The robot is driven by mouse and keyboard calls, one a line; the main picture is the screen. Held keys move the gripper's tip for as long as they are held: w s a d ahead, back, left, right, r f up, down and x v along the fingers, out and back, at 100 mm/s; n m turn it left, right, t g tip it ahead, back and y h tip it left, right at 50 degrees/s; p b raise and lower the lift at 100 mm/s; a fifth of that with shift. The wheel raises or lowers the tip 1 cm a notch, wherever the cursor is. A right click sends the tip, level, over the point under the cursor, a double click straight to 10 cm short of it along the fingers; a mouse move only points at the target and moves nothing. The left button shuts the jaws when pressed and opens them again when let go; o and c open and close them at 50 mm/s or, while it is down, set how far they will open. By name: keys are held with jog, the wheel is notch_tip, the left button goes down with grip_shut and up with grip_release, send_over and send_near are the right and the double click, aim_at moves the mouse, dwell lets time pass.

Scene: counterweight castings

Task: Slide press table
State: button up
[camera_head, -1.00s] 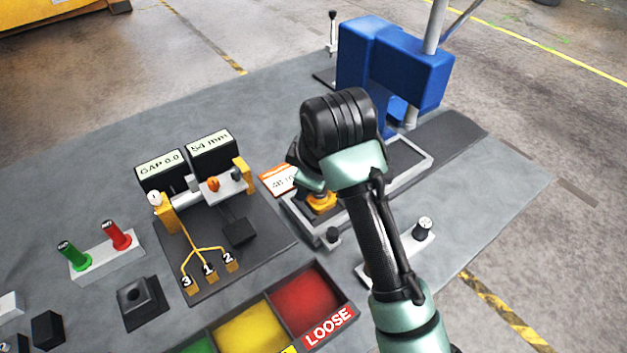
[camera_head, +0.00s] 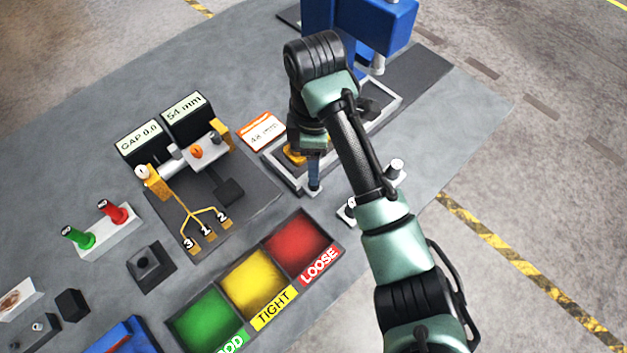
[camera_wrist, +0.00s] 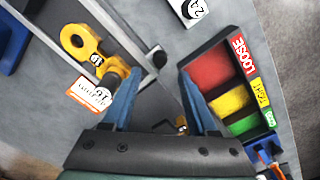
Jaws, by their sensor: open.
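The press table is a light-rimmed sliding tray (camera_head: 281,173) in front of the blue press (camera_head: 362,22). Its pale rim also crosses the wrist view (camera_wrist: 118,30). A yellow casting (camera_head: 294,155) with a ring end lies in the tray, clear in the wrist view (camera_wrist: 80,42). A dark round knob (camera_wrist: 158,58) shows at the tray's front edge, just ahead of and between my fingertips in the wrist view. My gripper (camera_head: 314,186) points down at the tray's front edge, open, with its blue fingers (camera_wrist: 160,78) apart and nothing visible held between them. Contact with the knob cannot be told.
Red (camera_head: 300,244), yellow (camera_head: 253,284) and green (camera_head: 208,317) bins stand at the front. A gauge fixture (camera_head: 205,165) with two displays is left of the tray. An orange-edged card (camera_head: 262,131) lies beside the tray.

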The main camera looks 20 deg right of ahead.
notch_tip(320, 180, down, 7)
jog(key=shift+r+p, duration=0.15)
jog(key=shift+p, duration=0.25)
grip_shut()
dwell(1.3)
